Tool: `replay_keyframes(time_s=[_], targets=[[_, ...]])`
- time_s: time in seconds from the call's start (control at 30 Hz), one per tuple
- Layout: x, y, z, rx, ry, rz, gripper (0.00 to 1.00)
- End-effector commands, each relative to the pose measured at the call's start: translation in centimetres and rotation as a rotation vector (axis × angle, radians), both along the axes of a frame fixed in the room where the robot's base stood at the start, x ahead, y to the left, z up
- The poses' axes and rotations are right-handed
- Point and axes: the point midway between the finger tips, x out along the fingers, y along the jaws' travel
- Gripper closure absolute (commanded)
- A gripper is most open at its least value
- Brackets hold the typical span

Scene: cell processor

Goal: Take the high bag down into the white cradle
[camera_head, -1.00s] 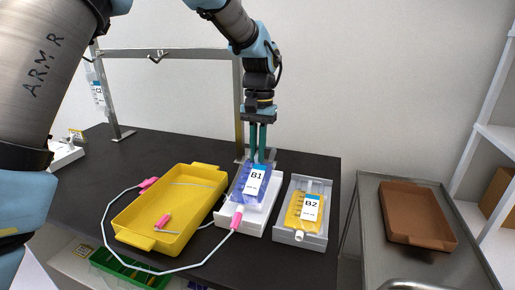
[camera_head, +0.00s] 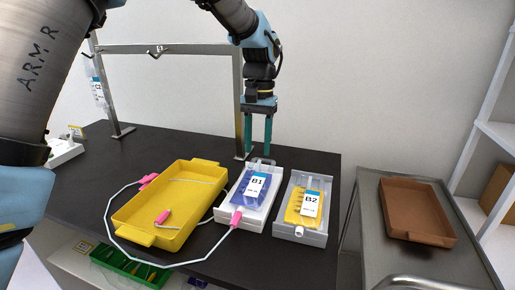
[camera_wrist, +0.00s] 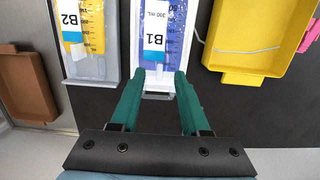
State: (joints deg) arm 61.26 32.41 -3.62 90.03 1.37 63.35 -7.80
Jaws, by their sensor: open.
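The blue bag marked B1 (camera_head: 248,196) lies in the white cradle (camera_head: 273,192) on the dark bench. In the wrist view the bag (camera_wrist: 174,45) shows with its label upside down, inside the pale rim of the cradle (camera_wrist: 194,22). A pink connector with a white tube hangs off its near end. My gripper (camera_head: 258,157) is open, pointing down at the far end of the cradle. In the wrist view its green fingers (camera_wrist: 159,76) stand apart on either side of the bag's end, with nothing seen clamped between them.
A grey tray (camera_head: 322,228) with the yellow bag B2 (camera_head: 297,205) stands close right of the cradle. A yellow tray (camera_head: 137,199) is close left. A metal rail frame (camera_head: 190,49) rises behind, with another bag (camera_head: 98,92) hanging far left. A brown tray (camera_head: 415,239) sits on a side cart.

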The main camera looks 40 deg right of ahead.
Motion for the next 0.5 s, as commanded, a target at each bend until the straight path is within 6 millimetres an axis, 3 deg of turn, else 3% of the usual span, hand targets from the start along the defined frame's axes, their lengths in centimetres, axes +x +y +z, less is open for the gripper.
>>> replay_keyframes(time_s=[0.3,0.5], targets=[[0.4,-0.6,6.1,-0.005,-0.002,0.000,0.54],[0.5,-0.8,8.7,-0.002,-0.001,0.000,0.54]])
